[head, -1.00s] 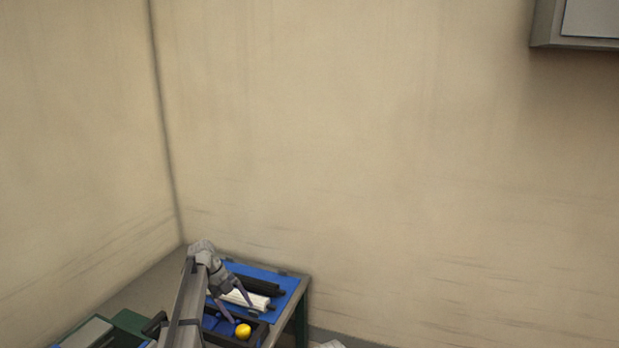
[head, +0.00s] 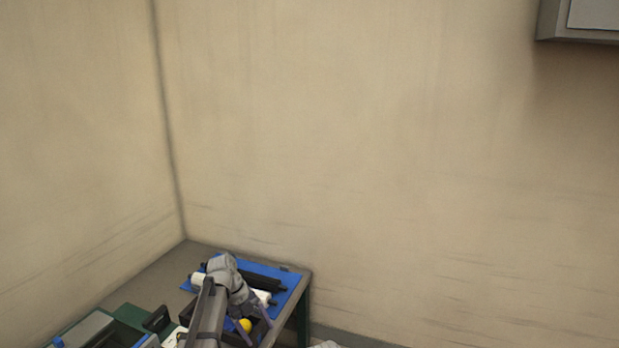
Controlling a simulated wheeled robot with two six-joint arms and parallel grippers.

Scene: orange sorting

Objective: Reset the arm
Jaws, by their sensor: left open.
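My left arm comes in at the bottom of the head view, over a table. My left gripper (head: 259,329) points down above a dark tray (head: 263,326), with its two fingers apart. A yellow-orange ball, likely an orange (head: 245,325), lies in the tray between or behind the fingers and is partly hidden by them. I cannot tell whether the fingers touch it. A pale grey shape (head: 326,345) shows at the bottom edge; I cannot tell whether it belongs to my right arm.
A blue mat (head: 288,274) at the table's back holds a black roller (head: 262,283) and a white roller (head: 263,297). A green case (head: 128,314) stands on the left. The grey table top (head: 160,277) is bare at the back left. Walls stand close behind.

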